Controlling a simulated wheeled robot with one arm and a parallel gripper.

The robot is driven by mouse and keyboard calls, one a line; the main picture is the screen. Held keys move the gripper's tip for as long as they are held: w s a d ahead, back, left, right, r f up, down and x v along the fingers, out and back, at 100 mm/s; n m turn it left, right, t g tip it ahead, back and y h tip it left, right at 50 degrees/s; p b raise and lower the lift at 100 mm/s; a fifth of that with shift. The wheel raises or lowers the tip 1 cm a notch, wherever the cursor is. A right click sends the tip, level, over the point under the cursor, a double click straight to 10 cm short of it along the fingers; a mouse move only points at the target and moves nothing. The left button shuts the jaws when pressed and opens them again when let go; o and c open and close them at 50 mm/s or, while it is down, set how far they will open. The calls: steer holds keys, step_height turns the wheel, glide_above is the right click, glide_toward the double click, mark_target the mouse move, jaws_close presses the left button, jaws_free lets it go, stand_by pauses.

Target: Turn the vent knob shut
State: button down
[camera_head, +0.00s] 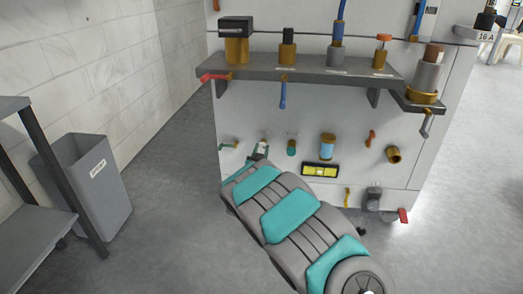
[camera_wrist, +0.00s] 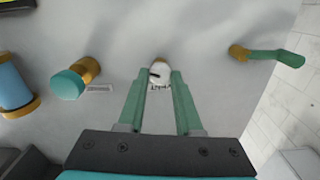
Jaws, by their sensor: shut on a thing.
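The vent knob (camera_wrist: 160,70) is a small round white knob with a black mark, on a brass base in the pale panel. In the wrist view it sits between the tips of my gripper's green fingers (camera_wrist: 159,77), which are shut on it. A small label beside it is too small to read. In the head view my gripper (camera_head: 261,149) is at the panel front, and it largely hides the knob there. My grey and teal arm reaches up to it from the lower right.
A teal knob (camera_wrist: 70,83) is beside the vent knob, with a blue cylinder (camera_head: 327,146) farther along. On the other side is a green-handled lever (camera_wrist: 275,56). A shelf (camera_head: 330,72) with several valves juts out above. A grey bin (camera_head: 95,180) stands at left.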

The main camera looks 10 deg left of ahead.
steer(key=n+p, duration=0.2)
steer(key=n, duration=0.1)
steer(key=shift+a+r+n+p, duration=0.1)
steer(key=shift+r+n+p, duration=0.15)
steer(key=shift+n+p, duration=0.15)
steer(key=n+p, duration=0.2)
steer(key=n, duration=0.1)
steer(key=shift+f+n, duration=0.1)
steer(key=shift+n, duration=0.2)
steer(key=n+p, duration=0.1)
steer(key=n, duration=0.2)
steer(key=shift+n, duration=0.4)
steer(key=n+p, duration=0.2)
steer(key=n, duration=0.3)
steer(key=shift+a+f, duration=0.1)
steer(key=n+p, duration=0.1)
steer(key=n, duration=0.5)
steer(key=shift+f, duration=0.1)
steer(key=c, duration=0.6)
jaws_free()
